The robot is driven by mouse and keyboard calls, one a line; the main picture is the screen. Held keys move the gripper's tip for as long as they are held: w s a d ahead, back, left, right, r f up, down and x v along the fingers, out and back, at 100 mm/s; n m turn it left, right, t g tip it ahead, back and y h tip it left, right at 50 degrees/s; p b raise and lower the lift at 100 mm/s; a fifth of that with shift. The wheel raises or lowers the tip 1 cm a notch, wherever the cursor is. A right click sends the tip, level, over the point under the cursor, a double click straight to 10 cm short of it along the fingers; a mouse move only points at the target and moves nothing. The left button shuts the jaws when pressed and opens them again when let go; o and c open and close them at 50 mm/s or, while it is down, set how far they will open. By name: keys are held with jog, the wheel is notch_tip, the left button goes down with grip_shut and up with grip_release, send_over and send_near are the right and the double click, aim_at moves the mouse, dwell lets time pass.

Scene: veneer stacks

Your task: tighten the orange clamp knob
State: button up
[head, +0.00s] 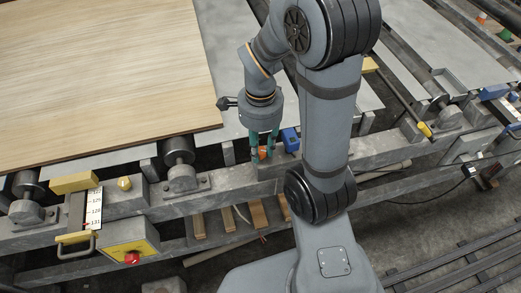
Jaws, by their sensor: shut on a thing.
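The orange clamp knob (264,153) sits on the grey machine rail in the head view, just right of the veneer sheet's corner. My gripper (262,149) points down at it from above. Its teal fingers are on either side of the knob and shut on it. The fingers hide part of the knob, and its turning position cannot be told.
A blue block (290,140) stands close to the right of my gripper. A large veneer sheet (100,70) lies at the left. A scale (94,208) and a red button (132,258) are at the lower left. A yellow-tipped lever (425,129) is at the right.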

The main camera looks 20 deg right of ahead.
jog(key=shift+m+b, duration=0.8)
jog(key=shift+m, duration=0.9)
jog(key=shift+f+m+b, duration=0.1)
jog(key=shift+m+b, duration=0.4)
jog(key=shift+m, duration=0.3)
jog(key=shift+m+b, duration=0.3)
jog(key=shift+m, duration=0.6)
jog(key=shift+m+b, duration=0.8)
jog(key=shift+m, duration=0.9)
